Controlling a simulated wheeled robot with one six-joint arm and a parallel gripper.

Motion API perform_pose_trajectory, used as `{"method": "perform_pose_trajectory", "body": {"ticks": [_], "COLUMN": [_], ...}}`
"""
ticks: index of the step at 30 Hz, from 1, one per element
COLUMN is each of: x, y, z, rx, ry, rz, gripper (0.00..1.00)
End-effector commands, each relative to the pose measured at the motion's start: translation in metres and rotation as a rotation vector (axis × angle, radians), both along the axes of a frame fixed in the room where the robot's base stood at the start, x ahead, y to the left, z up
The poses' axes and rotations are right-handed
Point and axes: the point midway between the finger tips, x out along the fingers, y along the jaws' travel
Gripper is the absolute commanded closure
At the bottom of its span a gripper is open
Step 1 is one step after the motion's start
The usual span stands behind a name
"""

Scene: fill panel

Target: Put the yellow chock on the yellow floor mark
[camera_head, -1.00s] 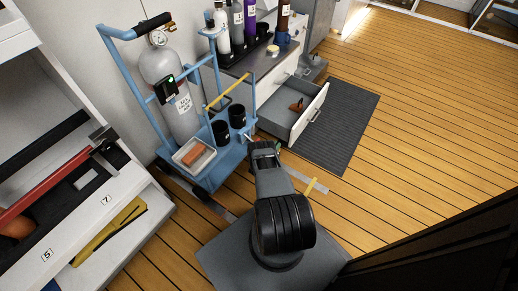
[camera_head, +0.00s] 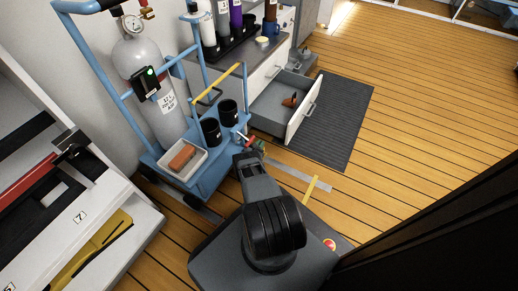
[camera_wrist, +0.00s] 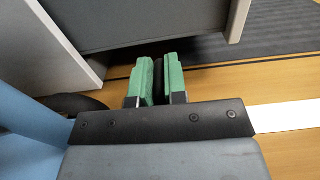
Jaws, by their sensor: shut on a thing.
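My gripper (camera_wrist: 160,82) has two green fingers close together, shut on a narrow dark thing (camera_wrist: 158,78). Most of that thing is hidden between the fingers, and I cannot tell what it is. In the head view my gripper (camera_head: 252,152) is low beside the right end of the blue cart. The yellow floor mark (camera_head: 311,189) is a short yellow strip on the wood floor, to the right of my arm, meeting a grey strip. No yellow chock can be made out in either view.
The blue cart (camera_head: 205,178) holds a gas cylinder (camera_head: 150,85), black cups and a white tray. An open drawer (camera_head: 305,118) juts out above a dark mat (camera_head: 340,125). White shelving (camera_head: 120,215) stands at the left.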

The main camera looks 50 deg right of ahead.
Motion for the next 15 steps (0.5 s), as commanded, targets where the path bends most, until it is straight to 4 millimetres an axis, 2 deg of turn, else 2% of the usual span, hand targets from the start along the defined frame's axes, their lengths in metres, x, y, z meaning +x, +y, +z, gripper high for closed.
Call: {"method": "perform_pose_trajectory", "body": {"ticks": [1, 2, 9, 10, 15], "x": [0.0001, 0.0000, -0.0008, -0.0013, -0.0013], "y": [-0.0009, -0.0011, -0.0018, -0.0015, -0.0015], "z": [-0.0117, -0.0135, -0.0113, -0.0122, -0.0121], "rx": [-0.002, -0.002, -0.002, -0.001, -0.001], "ry": [-0.003, -0.003, -0.003, -0.001, -0.001], "rz": [-0.001, -0.002, -0.004, -0.004, -0.004], "gripper": [1.00, 1.00, 1.00, 0.85, 0.68]}}
